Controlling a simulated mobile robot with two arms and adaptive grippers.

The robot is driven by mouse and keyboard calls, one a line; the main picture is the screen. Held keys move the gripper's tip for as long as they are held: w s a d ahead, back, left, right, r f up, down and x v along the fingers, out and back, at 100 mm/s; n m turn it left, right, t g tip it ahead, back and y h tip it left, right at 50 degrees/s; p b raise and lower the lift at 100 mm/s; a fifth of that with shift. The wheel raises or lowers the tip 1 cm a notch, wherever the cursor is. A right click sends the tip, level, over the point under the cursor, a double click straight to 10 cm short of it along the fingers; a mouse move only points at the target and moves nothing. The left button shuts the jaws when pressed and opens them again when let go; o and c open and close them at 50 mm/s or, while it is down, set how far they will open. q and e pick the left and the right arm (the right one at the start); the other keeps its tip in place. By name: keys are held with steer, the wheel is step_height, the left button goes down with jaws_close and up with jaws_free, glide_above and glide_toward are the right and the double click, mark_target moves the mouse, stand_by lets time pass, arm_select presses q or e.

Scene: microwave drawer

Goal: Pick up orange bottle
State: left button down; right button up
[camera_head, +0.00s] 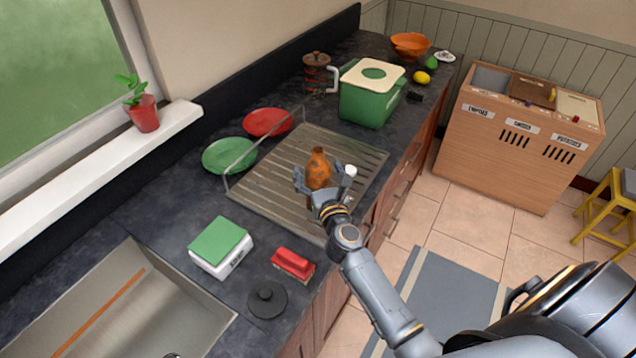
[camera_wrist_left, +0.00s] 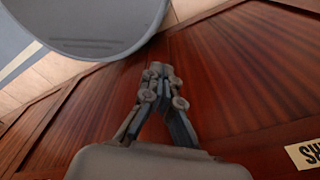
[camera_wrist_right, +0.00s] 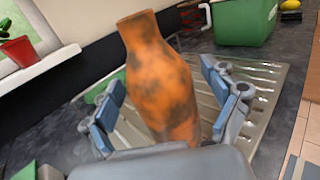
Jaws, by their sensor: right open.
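The orange bottle (camera_head: 318,165) with dark blotches stands on the ribbed drying rack on the counter. In the right wrist view the bottle (camera_wrist_right: 160,75) rises upright, slightly tilted in the picture, between the fingers. My right gripper (camera_head: 325,174) is open around the bottle, one finger on each side; the right wrist view shows gaps between the blue pads and the bottle. The bottle's base is hidden by the gripper. My left gripper (camera_wrist_left: 159,74) is shut and empty in the left wrist view, in front of reddish wood cabinet fronts; it is outside the head view.
The drying rack (camera_head: 270,190) has a raised wire side. Green (camera_head: 229,155) and red (camera_head: 267,122) plates lie behind it. A green bin (camera_head: 370,100) stands beyond. A kitchen scale (camera_head: 220,246), red brush (camera_head: 293,265) and black lid (camera_head: 267,300) sit nearer, by the sink (camera_head: 150,310).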

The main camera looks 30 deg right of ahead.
steer(key=shift+s, duration=0.1)
steer(key=shift+c, duration=0.2)
steer(key=shift+r, duration=0.1)
steer(key=c, duration=1.1)
